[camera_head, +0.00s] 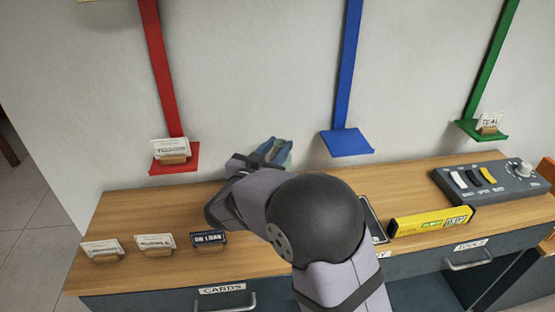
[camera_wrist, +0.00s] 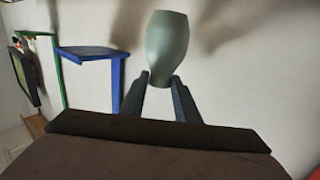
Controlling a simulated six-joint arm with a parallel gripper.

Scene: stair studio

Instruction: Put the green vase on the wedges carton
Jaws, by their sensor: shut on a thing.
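The green vase (camera_wrist: 167,45) shows in the wrist view, pale grey-green, its base between my fingertips. My gripper (camera_wrist: 161,85) is shut on it near its lower end. In the head view my gripper (camera_head: 270,152) is near the wall behind the wooden counter, and only a small part of the vase (camera_head: 283,153) shows, the rest hidden by my gripper and arm. I cannot make out a carton marked wedges in either view; my arm hides part of the counter.
An empty blue shelf (camera_head: 347,142) is right of my gripper; a red shelf (camera_head: 174,168) and green shelf (camera_head: 482,133) hold cards. The counter (camera_head: 165,205) bears card holders, a yellow labelled item (camera_head: 432,221) and a grey switch box (camera_head: 487,180).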

